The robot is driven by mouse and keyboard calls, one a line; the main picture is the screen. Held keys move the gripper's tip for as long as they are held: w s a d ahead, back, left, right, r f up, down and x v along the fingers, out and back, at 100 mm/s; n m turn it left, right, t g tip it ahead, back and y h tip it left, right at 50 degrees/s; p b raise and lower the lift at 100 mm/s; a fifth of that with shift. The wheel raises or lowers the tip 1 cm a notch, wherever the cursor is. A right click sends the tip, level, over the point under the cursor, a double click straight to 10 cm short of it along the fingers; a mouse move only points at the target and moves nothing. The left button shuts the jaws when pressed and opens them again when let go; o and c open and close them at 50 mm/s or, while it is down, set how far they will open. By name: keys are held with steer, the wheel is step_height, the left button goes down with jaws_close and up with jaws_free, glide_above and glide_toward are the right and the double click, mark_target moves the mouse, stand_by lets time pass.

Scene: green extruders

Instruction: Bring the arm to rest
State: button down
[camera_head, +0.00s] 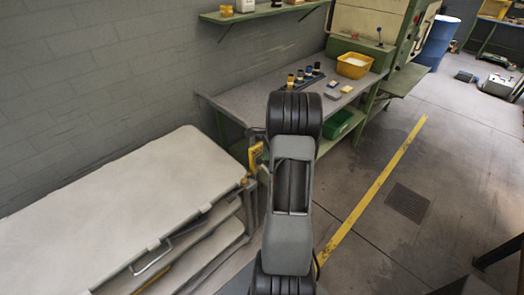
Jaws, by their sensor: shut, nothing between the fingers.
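My arm (288,235) rises from the bottom middle of the head view, with grey links and black joints. Its upper end is a wide black joint (294,113) that stands in front of the workbench. My gripper is not in this view, so its fingers cannot be seen.
The workbench (243,104) behind the arm bears small bottles (300,76) and a yellow bin (354,65). A green bin (337,124) sits below. A pale-topped cabinet (110,215) stands at left. The floor (385,165) at right is mostly clear, with a blue barrel (438,40) farther back.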

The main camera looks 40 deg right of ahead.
stand_by(0.3)
steer(key=s+a+r+n+t+h, duration=0.1)
steer(key=s+a+r+n, duration=0.2)
steer(key=a, duration=0.7)
steer(key=s+a+r+n+h, duration=0.1)
steer(key=s+a+r+n, duration=0.3)
steer(key=a+r+n, duration=0.3)
steer(key=s+a+r+n+t+h, duration=0.1)
steer(key=s+a+r+n, duration=0.3)
steer(key=a+n, duration=0.9)
steer(key=shift+r+t, duration=0.3)
steer(key=shift+r, duration=0.8)
steer(key=shift+s+a, duration=0.1)
